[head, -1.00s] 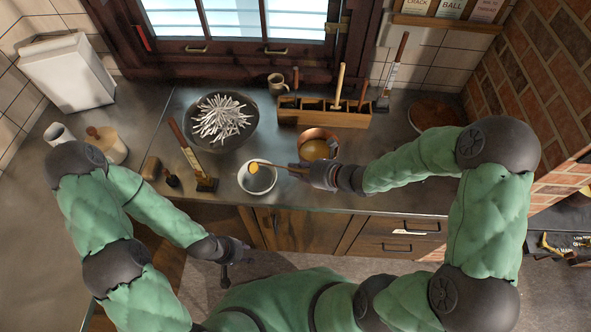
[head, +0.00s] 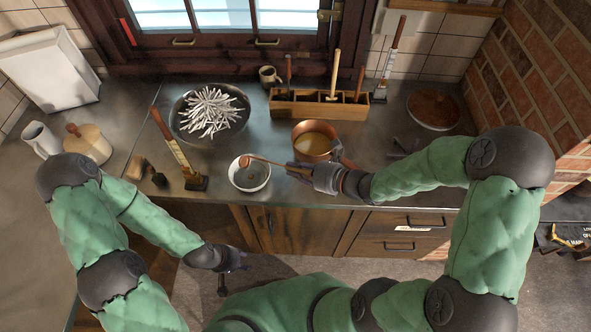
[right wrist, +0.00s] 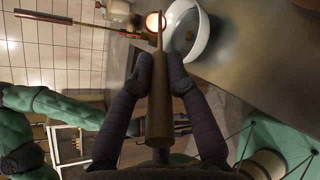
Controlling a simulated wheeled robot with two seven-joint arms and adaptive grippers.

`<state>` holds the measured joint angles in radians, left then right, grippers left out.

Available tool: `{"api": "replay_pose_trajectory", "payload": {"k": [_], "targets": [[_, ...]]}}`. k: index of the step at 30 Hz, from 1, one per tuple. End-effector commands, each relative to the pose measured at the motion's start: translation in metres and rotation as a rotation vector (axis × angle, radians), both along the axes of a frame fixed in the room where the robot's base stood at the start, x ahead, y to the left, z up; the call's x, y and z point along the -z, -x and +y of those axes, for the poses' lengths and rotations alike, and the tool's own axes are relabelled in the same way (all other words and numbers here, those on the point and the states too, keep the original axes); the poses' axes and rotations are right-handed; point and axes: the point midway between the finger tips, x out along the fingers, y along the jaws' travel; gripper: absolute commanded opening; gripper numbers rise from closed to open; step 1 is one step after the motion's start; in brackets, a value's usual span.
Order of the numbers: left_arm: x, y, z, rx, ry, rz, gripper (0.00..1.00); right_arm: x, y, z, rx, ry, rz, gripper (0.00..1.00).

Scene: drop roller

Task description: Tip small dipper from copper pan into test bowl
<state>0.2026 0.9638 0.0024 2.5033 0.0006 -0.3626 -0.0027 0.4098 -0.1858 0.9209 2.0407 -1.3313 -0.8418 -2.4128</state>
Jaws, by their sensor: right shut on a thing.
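My right gripper (head: 299,171) is shut on the handle of the small dipper (head: 262,162). The dipper's copper cup is over the white test bowl (head: 235,180), near its far rim, and looks turned over. The right wrist view shows the wooden handle (right wrist: 159,110) between the fingers and the cup (right wrist: 155,21) beside the bowl's rim (right wrist: 203,45). A small dark spot shows in the bowl's bottom; I cannot tell what it is. The copper pan (head: 299,143) stands to the right with amber liquid in it. My left gripper (head: 236,260) hangs before the counter, its jaws unclear.
A dark bowl of white sticks (head: 181,127) stands behind the test bowl. A wooden tool rack (head: 290,106) stands behind the pan. An upright tool on a dark base (head: 195,182) is left of the bowl.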

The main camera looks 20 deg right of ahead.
Motion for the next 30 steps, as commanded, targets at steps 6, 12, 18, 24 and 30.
{"api": "replay_pose_trajectory", "payload": {"k": [6, 12, 18, 24, 30], "targets": [[0.02, 0.0, 0.0, 0.0, 0.0, 0.0, 0.4, 0.009, 0.002, -0.002, 0.0, -0.026, -0.029, 0.0], [0.035, 0.0, 0.0, 0.0, 0.0, 0.0, 0.4, 0.015, 0.003, -0.003, 0.0, -0.051, -0.052, 0.0], [0.045, 0.0, 0.0, 0.0, 0.0, 0.0, 0.4, 0.018, 0.005, -0.005, 0.0, -0.07, -0.071, 0.0], [0.049, 0.0, 0.0, 0.0, 0.0, 0.0, 0.4, 0.018, 0.005, -0.005, -0.001, -0.078, -0.079, 0.0], [0.049, 0.0, 0.0, 0.0, 0.0, 0.0, 0.4, 0.017, 0.005, -0.005, -0.001, -0.079, -0.08, 0.0]]}}
